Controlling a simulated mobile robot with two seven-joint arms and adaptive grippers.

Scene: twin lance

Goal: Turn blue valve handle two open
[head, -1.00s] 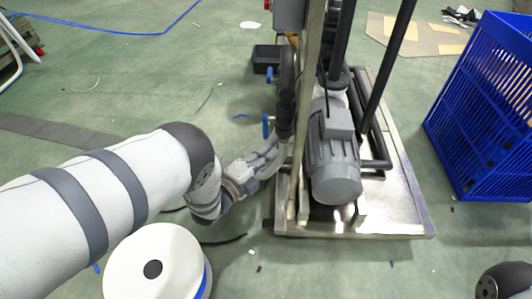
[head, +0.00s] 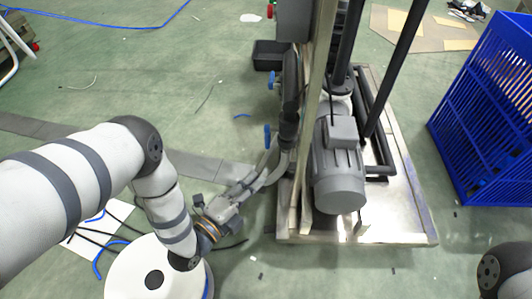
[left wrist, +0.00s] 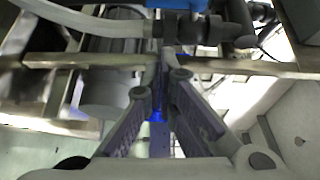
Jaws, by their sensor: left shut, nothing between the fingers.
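Two small blue valve handles show on the left side of the pump skid in the head view: a nearer one (head: 267,136) and a farther one (head: 272,80). I cannot tell which is number two. My left gripper (head: 268,168) is shut and empty, close below the nearer handle beside a pale hose; contact cannot be told. In the left wrist view, the fingers (left wrist: 161,85) point towards the skid, and a blue handle part (left wrist: 180,5) shows at the top edge, beyond the fingertips. My right gripper is not in view.
The skid carries a grey motor (head: 337,175), upright posts and dark pipes on a metal base (head: 400,215). A blue crate (head: 480,120) stands at right. A white spool (head: 150,255) sits under my left arm. A black box (head: 270,55) lies behind the handles.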

